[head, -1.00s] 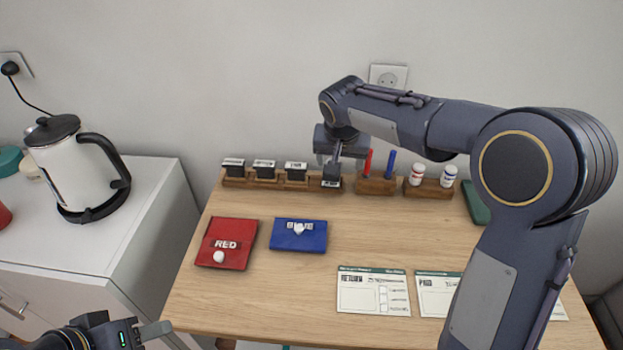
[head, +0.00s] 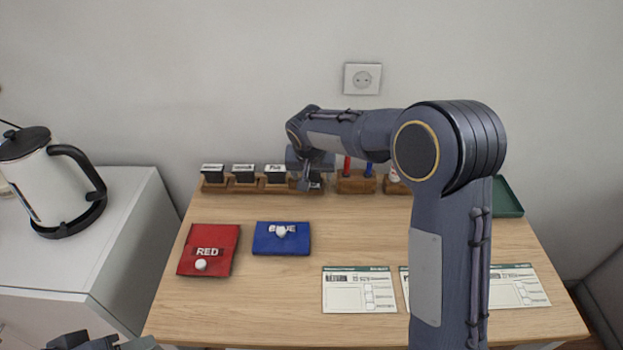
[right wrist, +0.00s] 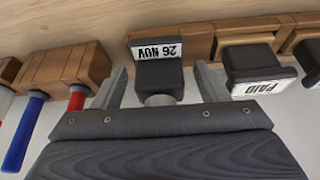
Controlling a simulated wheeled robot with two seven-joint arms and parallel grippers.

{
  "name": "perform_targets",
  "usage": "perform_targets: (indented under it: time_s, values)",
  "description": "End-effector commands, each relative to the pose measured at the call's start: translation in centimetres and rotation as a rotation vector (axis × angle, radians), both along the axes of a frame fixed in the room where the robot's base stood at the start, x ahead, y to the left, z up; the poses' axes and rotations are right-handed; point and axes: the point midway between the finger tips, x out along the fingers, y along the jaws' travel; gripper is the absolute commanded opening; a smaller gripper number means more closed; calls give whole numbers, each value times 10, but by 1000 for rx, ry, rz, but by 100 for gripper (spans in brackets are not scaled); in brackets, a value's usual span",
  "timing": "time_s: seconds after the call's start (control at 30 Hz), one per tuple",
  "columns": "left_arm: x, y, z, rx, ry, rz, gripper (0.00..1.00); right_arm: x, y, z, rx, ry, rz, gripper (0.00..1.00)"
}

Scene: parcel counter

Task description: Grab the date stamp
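The date stamp has a dark body and a white label reading 26 NOV. It stands in the right end of the wooden stamp rack (head: 245,188), mostly hidden behind my right gripper (head: 309,182) in the head view. In the right wrist view the date stamp (right wrist: 160,73) is between the two fingers of my right gripper (right wrist: 162,86). The fingers are open, with a gap on each side of the stamp. My left gripper (head: 105,343) is only partly in view at the bottom left, away from the rack.
Other stamps stand left in the rack, the PAID stamp (right wrist: 258,68) closest. A pen block (head: 356,183) is just right of the rack. A red pad (head: 208,240), a blue pad (head: 283,245) and paper forms (head: 358,300) lie in front. A kettle (head: 55,190) stands left.

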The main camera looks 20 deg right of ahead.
Motion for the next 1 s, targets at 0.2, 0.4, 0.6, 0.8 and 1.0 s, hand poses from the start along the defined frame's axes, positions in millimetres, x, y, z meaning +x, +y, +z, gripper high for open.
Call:
perform_targets:
  time_s: [0.2, 0.4, 0.6, 0.8, 1.0]
  values:
    - [0, 0, 0, 0, 0, 0, 47, 0, 0, 0, 0, 0, 0, 38]
    - [0, 0, 0, 0, 0, 0, 47, 0, 0, 0, 0, 0, 0, 13]
    - [0, 0, 0, 0, 0, 0, 47, 0, 0, 1, 1, -1, 0, 13]
    - [0, 0, 1, 0, 0, 0, 47, 1, 0, 11, 1, -4, 0, 12]
    - [0, 0, 4, 0, 0, 0, 47, -4, 3, 41, 3, -5, 3, 12]
